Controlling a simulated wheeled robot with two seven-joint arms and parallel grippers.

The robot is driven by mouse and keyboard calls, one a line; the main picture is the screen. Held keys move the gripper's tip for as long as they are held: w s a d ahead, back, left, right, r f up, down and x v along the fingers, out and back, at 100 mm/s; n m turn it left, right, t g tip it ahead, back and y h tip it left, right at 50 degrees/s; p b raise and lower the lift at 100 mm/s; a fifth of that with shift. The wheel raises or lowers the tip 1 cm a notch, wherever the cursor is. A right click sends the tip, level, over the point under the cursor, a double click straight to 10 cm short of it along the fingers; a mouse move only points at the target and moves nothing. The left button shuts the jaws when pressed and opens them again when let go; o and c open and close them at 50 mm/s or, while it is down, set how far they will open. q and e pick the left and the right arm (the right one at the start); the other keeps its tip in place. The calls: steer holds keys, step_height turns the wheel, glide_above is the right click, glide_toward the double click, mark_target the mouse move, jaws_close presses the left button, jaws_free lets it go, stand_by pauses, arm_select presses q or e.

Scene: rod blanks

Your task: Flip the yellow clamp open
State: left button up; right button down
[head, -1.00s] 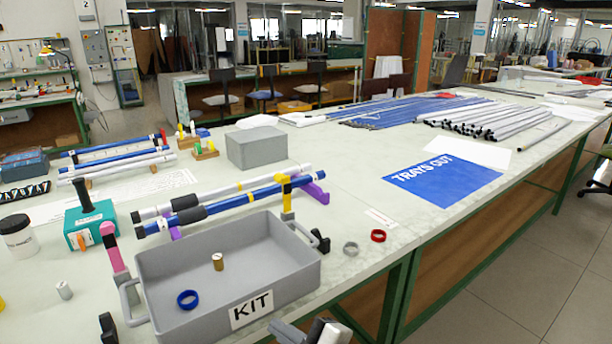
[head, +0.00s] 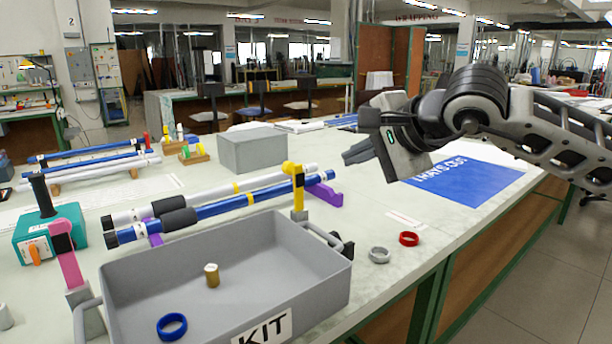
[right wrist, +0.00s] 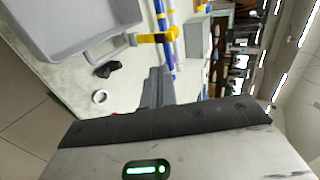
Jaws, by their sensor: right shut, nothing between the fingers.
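The yellow clamp (head: 298,186) stands on a grey post at the right end of the blue rod (head: 225,205), by the tray's back right corner. In the right wrist view, the yellow clamp (right wrist: 152,38) reaches sideways to the blue rod (right wrist: 161,20) and appears to lie over it. My right gripper (head: 356,153) is shut and empty, to the right of the clamp and apart from it. Its fingers also show in the right wrist view (right wrist: 157,85), pointing toward the rods. My left gripper is out of view.
The grey KIT tray (head: 310,262) holds a blue ring (head: 172,326) and a brass piece (head: 212,276). A pink clamp (head: 66,255) stands left. A purple rest (head: 325,194), grey box (head: 253,150), grey ring (head: 379,255) and red ring (head: 409,239) are nearby.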

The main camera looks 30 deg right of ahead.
steer(key=p, duration=0.2)
glide_toward(299, 170)
step_height(299, 170, down, 2)
steer(key=w, duration=0.2)
steer(key=w+f+p, duration=0.1)
steer(key=w, duration=0.1)
steer(key=shift+w+a, duration=0.1)
steer(key=shift+a, duration=0.1)
steer(key=shift+w+f, duration=0.2)
steer(key=shift+w, duration=0.4)
